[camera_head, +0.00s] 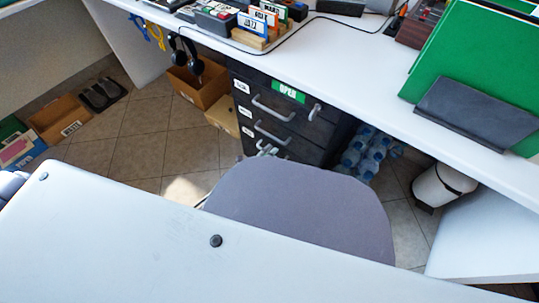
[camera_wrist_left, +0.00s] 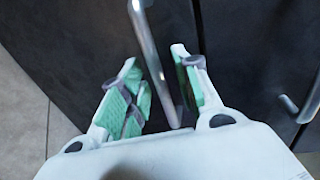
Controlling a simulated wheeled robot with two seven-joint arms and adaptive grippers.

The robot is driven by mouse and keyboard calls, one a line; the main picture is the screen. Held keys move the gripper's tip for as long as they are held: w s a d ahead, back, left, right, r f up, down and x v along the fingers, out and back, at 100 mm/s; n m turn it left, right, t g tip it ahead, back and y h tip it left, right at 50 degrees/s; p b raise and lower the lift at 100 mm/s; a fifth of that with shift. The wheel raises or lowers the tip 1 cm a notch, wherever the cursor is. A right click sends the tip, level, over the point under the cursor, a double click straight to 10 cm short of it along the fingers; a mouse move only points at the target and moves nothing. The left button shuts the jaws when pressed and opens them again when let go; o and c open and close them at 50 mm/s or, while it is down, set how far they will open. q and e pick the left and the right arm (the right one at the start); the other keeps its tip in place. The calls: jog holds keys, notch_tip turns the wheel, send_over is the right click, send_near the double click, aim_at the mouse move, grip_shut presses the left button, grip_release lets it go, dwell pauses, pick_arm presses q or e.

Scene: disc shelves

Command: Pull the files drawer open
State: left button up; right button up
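A dark drawer cabinet (camera_head: 300,126) stands under the white desk, with grey bar handles and small white labels too small to read. My left gripper (camera_head: 267,150) shows small at the lower drawer front, mostly hidden behind a grey rounded surface. In the left wrist view, my left gripper (camera_wrist_left: 155,60) is open, with green-padded fingers on either side of a grey bar handle (camera_wrist_left: 148,40). The bar runs between the fingers, and a gap shows beside it. The dark drawer fronts look closed. My right gripper is not in view.
A grey rounded surface (camera_head: 300,205) stands in front of the cabinet. Open cardboard boxes (camera_head: 198,82) sit left of it, and water bottles (camera_head: 365,150) to its right. The white desk (camera_head: 360,60) overhangs the cabinet.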

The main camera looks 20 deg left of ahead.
pick_arm(q)
jog(key=shift+c, duration=0.4)
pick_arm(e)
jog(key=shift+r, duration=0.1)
pick_arm(q)
grip_shut()
jog(key=shift+s, duration=0.1)
